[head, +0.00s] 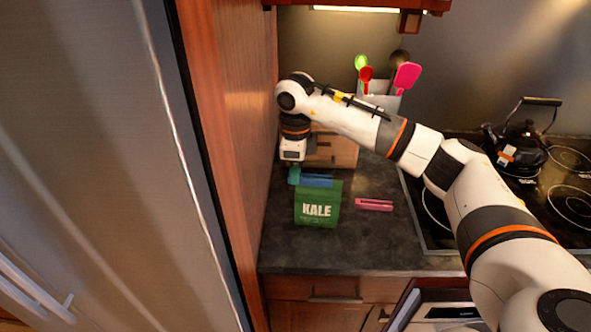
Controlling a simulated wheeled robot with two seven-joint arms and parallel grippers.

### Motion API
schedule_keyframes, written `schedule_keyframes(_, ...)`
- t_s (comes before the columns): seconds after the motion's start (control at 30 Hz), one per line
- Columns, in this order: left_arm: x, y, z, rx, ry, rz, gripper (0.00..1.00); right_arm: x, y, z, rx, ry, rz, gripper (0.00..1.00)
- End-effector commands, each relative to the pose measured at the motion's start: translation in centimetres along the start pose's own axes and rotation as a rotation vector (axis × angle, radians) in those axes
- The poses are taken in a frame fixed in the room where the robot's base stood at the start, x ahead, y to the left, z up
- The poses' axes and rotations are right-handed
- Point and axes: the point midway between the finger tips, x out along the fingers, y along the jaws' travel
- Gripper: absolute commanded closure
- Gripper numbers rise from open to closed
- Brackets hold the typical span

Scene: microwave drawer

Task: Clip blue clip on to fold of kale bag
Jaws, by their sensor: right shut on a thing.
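The green kale bag (318,208) stands on the dark countertop with its white "KALE" lettering facing me. A blue clip (316,181) lies along the top edge of the bag. My right gripper (294,172) points down at the bag's upper left corner and is shut on the clip's left end. The fingertips are small and partly hidden, and I cannot tell how far the clip is over the fold. My left gripper is not in view.
A pink clip (374,204) lies on the counter right of the bag. A wooden box (335,150) and a utensil holder (382,97) stand behind. A black kettle (518,146) sits on the stove at right. The fridge (90,170) fills the left.

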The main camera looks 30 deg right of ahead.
Motion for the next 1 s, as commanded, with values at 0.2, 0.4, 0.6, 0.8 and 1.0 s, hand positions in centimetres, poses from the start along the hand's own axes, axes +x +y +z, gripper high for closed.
schedule_keyframes(0.2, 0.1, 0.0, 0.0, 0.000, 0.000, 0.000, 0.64, 0.1, 0.0, 0.0, 0.000, 0.000, 0.000, 1.00)
schedule_keyframes(0.4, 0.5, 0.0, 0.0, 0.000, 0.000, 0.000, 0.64, 0.6, 0.0, 0.0, 0.000, 0.000, 0.000, 1.00)
schedule_keyframes(0.6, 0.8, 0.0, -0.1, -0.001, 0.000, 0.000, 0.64, 0.9, 0.0, 0.0, 0.000, 0.000, 0.000, 1.00)
schedule_keyframes(0.8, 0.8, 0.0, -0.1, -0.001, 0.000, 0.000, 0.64, 1.0, 0.0, 0.0, 0.000, 0.000, 0.000, 1.00)
schedule_keyframes(1.0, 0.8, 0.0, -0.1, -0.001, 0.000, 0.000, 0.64, 1.0, 0.0, 0.0, 0.000, 0.000, 0.000, 1.00)
